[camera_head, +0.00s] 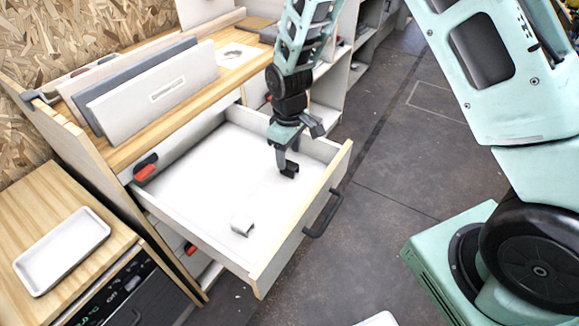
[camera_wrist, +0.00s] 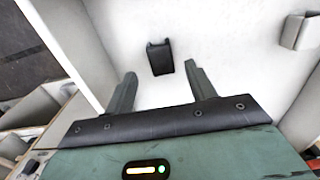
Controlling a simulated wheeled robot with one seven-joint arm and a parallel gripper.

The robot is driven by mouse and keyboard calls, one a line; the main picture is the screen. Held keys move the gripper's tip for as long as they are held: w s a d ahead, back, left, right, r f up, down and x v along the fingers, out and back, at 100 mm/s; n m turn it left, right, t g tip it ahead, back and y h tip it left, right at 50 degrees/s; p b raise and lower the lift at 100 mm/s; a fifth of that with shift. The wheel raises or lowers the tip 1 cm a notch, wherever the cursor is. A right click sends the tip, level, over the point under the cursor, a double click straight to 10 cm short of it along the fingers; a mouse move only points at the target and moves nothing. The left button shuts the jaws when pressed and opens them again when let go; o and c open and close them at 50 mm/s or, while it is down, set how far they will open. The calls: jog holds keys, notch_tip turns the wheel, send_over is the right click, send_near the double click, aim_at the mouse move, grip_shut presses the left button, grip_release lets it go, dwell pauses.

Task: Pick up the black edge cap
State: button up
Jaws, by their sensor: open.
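The black edge cap (camera_head: 289,170) lies on the white floor of the open drawer (camera_head: 190,178), toward the drawer's far right part. It also shows in the wrist view (camera_wrist: 160,58), just beyond the fingertips and roughly between their lines, apart from both. My gripper (camera_head: 284,158) points down into the drawer close to the cap. In the wrist view my gripper (camera_wrist: 160,75) has its two fingers spread wide with nothing between them. In the head view a finger partly overlaps the cap.
A light grey cap-like piece (camera_head: 242,225) lies nearer the drawer's front; it also shows at the right of the wrist view (camera_wrist: 299,32). The drawer's walls and front panel (camera_head: 300,232) surround the space. A white tray (camera_head: 62,250) sits on the wooden counter at left.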

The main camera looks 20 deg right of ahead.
aim_at(290, 164)
jog(key=f, duration=0.4)
jog(key=shift+s+f, duration=0.1)
jog(key=shift+s, duration=0.1)
jog(key=c, duration=1)
notch_tip(290, 164, up, 10)
jog(key=shift+r, duration=0.1)
